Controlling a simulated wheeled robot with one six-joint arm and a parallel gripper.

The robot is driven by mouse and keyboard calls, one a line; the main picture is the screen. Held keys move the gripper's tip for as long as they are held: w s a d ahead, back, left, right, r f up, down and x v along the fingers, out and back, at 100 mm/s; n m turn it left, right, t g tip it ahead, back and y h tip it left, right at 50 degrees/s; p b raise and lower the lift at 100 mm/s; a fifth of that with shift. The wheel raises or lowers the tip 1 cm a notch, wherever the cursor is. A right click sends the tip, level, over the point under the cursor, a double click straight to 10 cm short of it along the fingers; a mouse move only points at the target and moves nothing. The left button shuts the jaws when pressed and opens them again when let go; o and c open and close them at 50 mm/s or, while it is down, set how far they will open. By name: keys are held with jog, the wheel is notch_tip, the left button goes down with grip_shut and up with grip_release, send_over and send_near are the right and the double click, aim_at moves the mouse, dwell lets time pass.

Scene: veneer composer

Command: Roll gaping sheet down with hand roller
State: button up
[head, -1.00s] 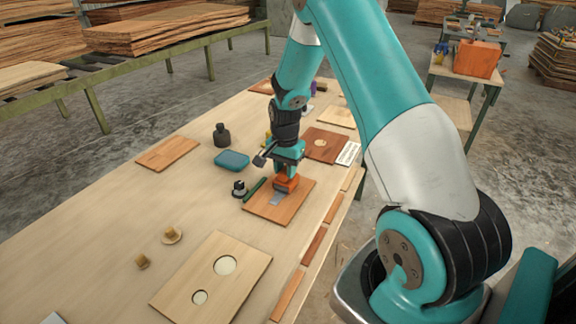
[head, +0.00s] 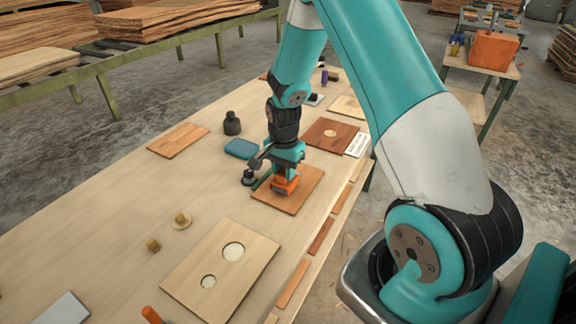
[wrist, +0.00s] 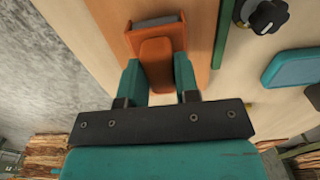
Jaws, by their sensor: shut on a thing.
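My gripper (head: 286,170) points down over a reddish-brown wood sheet (head: 308,188) on the long table. It is shut on an orange tool (head: 284,185), which looks like the hand roller. In the wrist view the roller's orange handle (wrist: 157,66) sits between my teal fingers, with a grey bar at its far end. The roller is low at the sheet; I cannot tell whether it touches. The sheet also shows in the wrist view (wrist: 205,25). Any gaping edge is too small to see, and the roller hides part of the sheet.
Close by are a black-knobbed piece (head: 249,178), a green bar (head: 262,181), a blue case (head: 240,148) and a dark bottle (head: 232,123). Thin strips (head: 321,237) line the right edge.

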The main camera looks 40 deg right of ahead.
jog(key=shift+s+a, duration=0.25)
jog(key=shift+a, duration=0.45)
jog(key=shift+s+a, duration=0.25)
jog(key=shift+a, duration=0.45)
jog(key=shift+w+d+p, duration=0.15)
jog(key=shift+w+d, duration=0.5)
jog(key=shift+d, duration=1.2)
jog(key=shift+w+d+p, duration=0.1)
jog(key=shift+w+d, duration=0.6)
jog(key=shift+d, duration=1.2)
jog(key=shift+w+d+p, duration=0.15)
jog(key=shift+w+d, duration=0.5)
jog(key=shift+d, duration=1.2)
notch_tip(320, 180, up, 7)
jog(key=p, duration=0.5)
